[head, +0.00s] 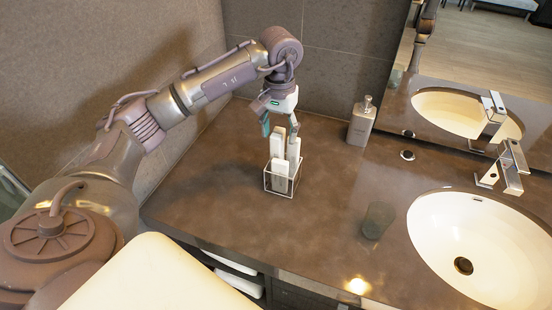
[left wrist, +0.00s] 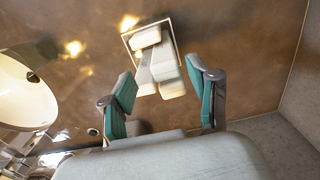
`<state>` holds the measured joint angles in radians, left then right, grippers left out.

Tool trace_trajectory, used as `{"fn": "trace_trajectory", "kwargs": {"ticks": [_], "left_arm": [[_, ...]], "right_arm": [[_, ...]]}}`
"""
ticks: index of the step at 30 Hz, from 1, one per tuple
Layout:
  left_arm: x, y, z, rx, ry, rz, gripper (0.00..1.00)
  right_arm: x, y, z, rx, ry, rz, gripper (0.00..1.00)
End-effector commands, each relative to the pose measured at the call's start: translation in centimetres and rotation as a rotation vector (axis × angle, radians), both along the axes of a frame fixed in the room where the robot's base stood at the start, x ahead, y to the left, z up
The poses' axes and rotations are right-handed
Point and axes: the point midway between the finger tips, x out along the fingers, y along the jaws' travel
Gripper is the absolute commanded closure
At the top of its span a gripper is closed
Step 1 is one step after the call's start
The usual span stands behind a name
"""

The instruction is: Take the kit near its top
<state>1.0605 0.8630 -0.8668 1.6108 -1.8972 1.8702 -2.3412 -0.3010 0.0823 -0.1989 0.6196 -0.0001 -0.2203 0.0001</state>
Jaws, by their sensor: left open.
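The kit (head: 280,160) is a group of upright white pieces in a clear square holder (head: 281,184) on the brown counter. Its tops reach up near my left gripper (head: 280,129), which is open just above and around them. In the left wrist view the kit (left wrist: 157,66) shows beyond the two teal finger pads, and its top lies between them in the picture. The open left gripper (left wrist: 165,90) shows no clear contact with the kit. My right gripper is in neither view.
A grey soap dispenser (head: 361,121) stands behind the kit to the right. A dark glass (head: 377,220) stands near the white sink (head: 480,245) and its faucet (head: 505,167). A tiled wall (head: 330,75) and mirror are behind. The counter left of the kit is clear.

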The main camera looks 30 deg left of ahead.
Motion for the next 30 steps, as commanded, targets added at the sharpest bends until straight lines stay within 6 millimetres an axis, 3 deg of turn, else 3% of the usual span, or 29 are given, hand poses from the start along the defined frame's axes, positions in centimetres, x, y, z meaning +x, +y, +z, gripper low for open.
{"fn": "trace_trajectory", "kwargs": {"ticks": [7, 12, 19, 20, 28, 30], "left_arm": [[-0.6, 0.7, -2.8, 0.0, 0.005, 0.001, 0.4], [-0.4, 0.7, -4.8, 0.0, 0.002, 0.0, 0.4], [-0.4, 0.7, -5.1, -0.001, -0.001, 0.0, 0.4], [-0.4, 0.7, -5.1, -0.001, -0.001, 0.0, 0.41], [-0.4, 0.6, -5.1, -0.001, 0.0, 0.0, 0.86], [-0.4, 0.6, -5.1, -0.001, 0.0, 0.0, 0.89]], "right_arm": [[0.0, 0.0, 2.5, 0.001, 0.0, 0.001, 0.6], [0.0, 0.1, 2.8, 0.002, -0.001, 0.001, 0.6], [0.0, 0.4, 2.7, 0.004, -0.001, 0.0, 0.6], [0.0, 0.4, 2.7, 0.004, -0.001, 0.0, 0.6], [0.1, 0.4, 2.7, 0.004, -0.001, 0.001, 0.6], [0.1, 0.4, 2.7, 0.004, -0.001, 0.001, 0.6]]}}
